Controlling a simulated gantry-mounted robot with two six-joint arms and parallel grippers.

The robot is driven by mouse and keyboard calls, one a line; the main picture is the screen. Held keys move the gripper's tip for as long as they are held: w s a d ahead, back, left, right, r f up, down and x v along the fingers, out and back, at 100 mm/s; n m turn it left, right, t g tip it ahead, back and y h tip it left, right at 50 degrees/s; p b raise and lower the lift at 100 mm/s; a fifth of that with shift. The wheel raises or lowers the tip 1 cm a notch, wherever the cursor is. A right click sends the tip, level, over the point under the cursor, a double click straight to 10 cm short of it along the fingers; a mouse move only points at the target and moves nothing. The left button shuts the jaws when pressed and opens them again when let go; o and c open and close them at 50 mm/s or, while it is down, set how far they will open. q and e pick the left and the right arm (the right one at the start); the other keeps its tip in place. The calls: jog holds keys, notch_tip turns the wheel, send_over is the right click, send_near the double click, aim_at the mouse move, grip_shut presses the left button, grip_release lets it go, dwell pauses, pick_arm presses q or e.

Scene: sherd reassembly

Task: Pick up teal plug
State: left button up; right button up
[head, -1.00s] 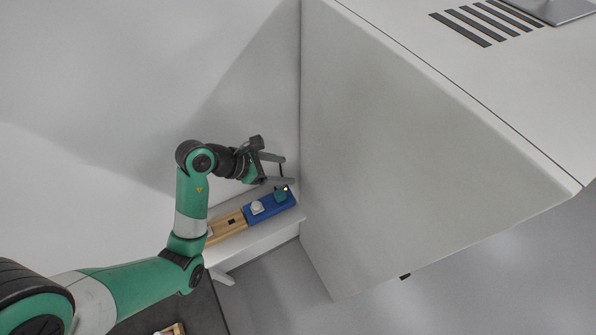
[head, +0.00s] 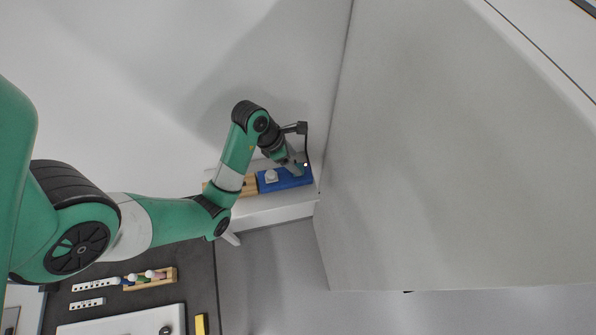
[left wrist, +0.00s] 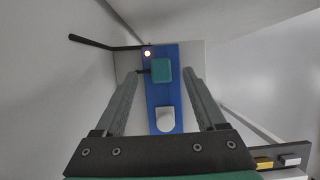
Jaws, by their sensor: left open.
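The teal plug (left wrist: 161,71) is a rounded block standing on the blue base (left wrist: 177,92), seen in the left wrist view near its far end. A white plug (left wrist: 165,121) stands on the same base, nearer my wrist. My left gripper (left wrist: 162,71) is open, with one finger to each side of the base. The teal plug shows between the fingertips with gaps on both sides. In the head view, my left gripper (head: 299,168) is over the right end of the blue base (head: 285,183) and mostly hides the teal plug. My right gripper is not in view.
A small light (left wrist: 148,54) glows at the base's far end. A wooden block (head: 250,186) adjoins the base on a pale shelf (head: 270,213). A tall grey panel (head: 430,150) stands close to the right. A dark table with racks (head: 150,278) lies lower left.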

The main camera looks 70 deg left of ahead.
pick_arm(q)
jog(key=x, duration=0.1)
jog(key=b+x, duration=0.1)
jog(key=x, duration=0.2)
jog(key=shift+s+d+f, duration=0.1)
jog(key=shift+s+f, duration=0.15)
jog(key=shift+f, duration=0.1)
jog(key=shift+w+f, duration=0.1)
jog(key=shift+w, duration=0.05)
grip_shut()
